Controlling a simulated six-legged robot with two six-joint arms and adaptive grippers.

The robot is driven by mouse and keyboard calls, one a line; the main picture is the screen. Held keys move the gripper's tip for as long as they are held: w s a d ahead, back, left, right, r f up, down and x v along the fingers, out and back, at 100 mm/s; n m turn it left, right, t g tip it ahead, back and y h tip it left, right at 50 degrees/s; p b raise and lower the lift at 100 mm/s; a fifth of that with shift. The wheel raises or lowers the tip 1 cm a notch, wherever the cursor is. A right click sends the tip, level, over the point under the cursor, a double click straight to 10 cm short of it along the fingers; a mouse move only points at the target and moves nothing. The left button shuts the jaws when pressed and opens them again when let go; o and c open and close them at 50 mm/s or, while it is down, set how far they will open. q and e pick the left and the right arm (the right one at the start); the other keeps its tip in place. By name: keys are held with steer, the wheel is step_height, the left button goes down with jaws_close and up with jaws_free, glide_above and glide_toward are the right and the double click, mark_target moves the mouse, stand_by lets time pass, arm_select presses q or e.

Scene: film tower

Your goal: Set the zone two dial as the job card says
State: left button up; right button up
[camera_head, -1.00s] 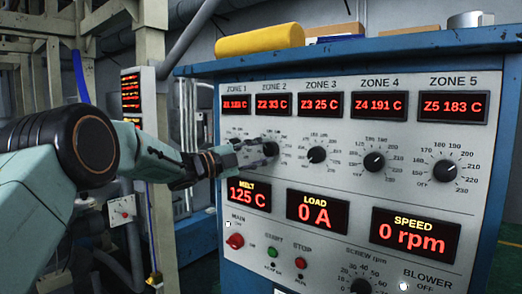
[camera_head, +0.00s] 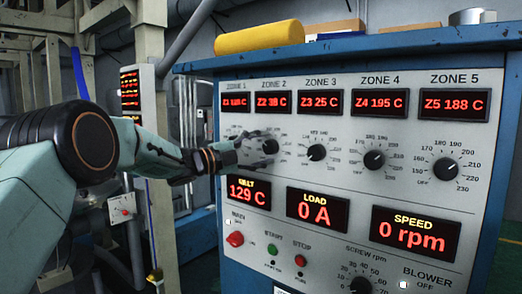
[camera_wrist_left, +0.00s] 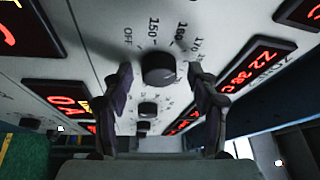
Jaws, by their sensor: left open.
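The zone two dial (camera_head: 270,146) is a black knob on the pale panel, below the red Z2 display (camera_head: 273,102), which reads about 38 C. My left gripper (camera_head: 261,149) is open in front of it, with its fingers spread above and below the knob. In the left wrist view the knob (camera_wrist_left: 158,69) sits between the two dark fingers (camera_wrist_left: 160,80), with a gap on each side. OFF, 150, 160 and 170 are printed around it. I cannot tell where its pointer stands. No job card is readable, and my right gripper is not in view.
The zone three (camera_head: 316,152), zone four (camera_head: 374,160) and zone five (camera_head: 446,169) dials are to the right. Below are the melt display (camera_head: 248,191), the load display (camera_head: 317,211) and a red button (camera_head: 235,239). A yellow roll (camera_head: 260,37) lies on the cabinet top.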

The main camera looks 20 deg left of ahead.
arm_select(q)
steer(key=shift+s+a, duration=0.1)
steer(key=shift+s, duration=0.1)
steer(key=v, duration=1.1)
steer(key=shift+s+a+f, duration=0.15)
steer(key=shift+s+a, duration=0.1)
steer(key=shift+s, duration=0.05)
